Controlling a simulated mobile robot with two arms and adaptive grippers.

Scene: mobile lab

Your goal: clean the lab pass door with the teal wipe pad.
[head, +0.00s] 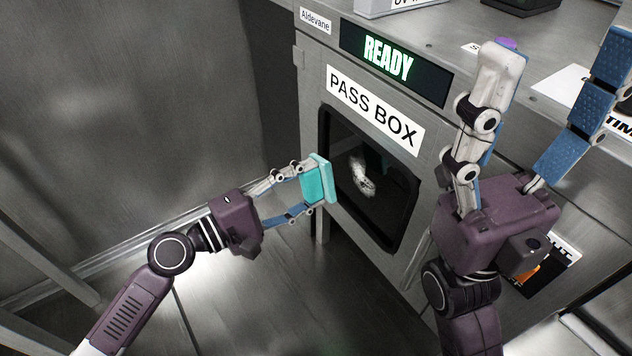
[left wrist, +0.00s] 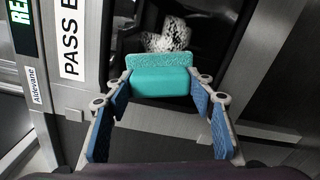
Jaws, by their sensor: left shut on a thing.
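The pass box door (head: 395,215) has a dark window in a black frame on the front of the grey PASS BOX cabinet. A whitish speckled smudge (head: 361,176) shows on the window; it also shows in the left wrist view (left wrist: 172,36), just beyond the pad. My left gripper (head: 305,188) is shut on the teal wipe pad (head: 319,182), with its fingers on opposite sides of it. The pad faces the door near the window's left edge; I cannot tell whether it touches. My right gripper (head: 560,55) is open and empty, its fingers pointing up, in front of the cabinet's right part.
A lit READY display (head: 390,62) and the PASS BOX label (head: 374,106) sit above the door. A purple item (head: 506,43) is partly hidden behind my right finger on the metal top. The floor left of the cabinet is clear.

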